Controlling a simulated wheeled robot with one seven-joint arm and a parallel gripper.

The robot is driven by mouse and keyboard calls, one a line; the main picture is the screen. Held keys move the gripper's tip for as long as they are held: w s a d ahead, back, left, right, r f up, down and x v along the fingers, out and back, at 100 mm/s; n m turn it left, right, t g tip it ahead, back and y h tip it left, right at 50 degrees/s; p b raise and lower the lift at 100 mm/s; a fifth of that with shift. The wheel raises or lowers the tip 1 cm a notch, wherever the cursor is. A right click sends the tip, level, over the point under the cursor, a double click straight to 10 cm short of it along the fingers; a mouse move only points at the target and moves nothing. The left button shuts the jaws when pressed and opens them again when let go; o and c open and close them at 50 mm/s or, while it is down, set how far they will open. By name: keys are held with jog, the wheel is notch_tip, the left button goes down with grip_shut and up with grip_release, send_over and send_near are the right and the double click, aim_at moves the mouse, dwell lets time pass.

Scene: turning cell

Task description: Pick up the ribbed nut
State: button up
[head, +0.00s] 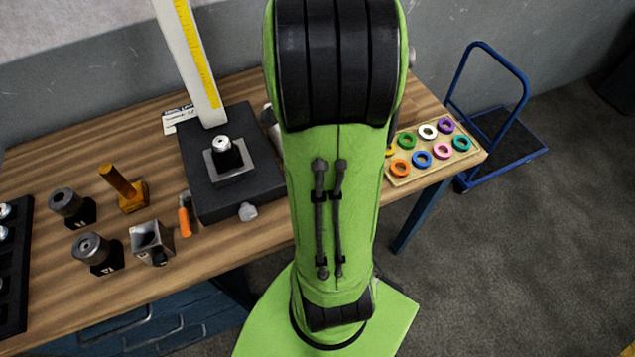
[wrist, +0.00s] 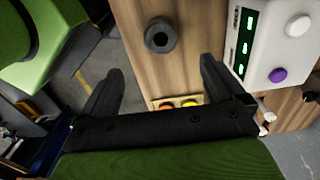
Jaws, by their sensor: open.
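A dark round piece with a central hole (wrist: 160,35), which looks like the ribbed nut, stands on the wooden bench in the wrist view. Ribs on its side are too small to make out. My gripper (wrist: 161,64) is open, with its two dark fingers wide apart and nothing between them. The nut lies beyond the fingertips, roughly centred between them and apart from both. In the head view my green arm hides my gripper and this part of the bench.
A white box (wrist: 272,45) with green displays and knobs stands right of the nut. A board of coloured rings (head: 402,178) lies at the bench's right end. A dark gauge stand (head: 205,190), an orange-handled tool (head: 185,218) and several tool holders (head: 95,250) stand left of my arm.

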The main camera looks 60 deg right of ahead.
notch_tip(320, 180, down, 8)
jog(key=shift+a+f+b, duration=0.1)
jog(key=shift+f+b, duration=0.15)
jog(key=shift+b, duration=0.65)
jog(key=f, duration=0.4)
jog(key=f+b, duration=0.1)
jog(key=shift+d+f, duration=0.25)
jog(key=shift+f, duration=0.15)
jog(key=shift+c, duration=0.7)
jog(key=shift+r, duration=0.1)
jog(key=c, duration=1)
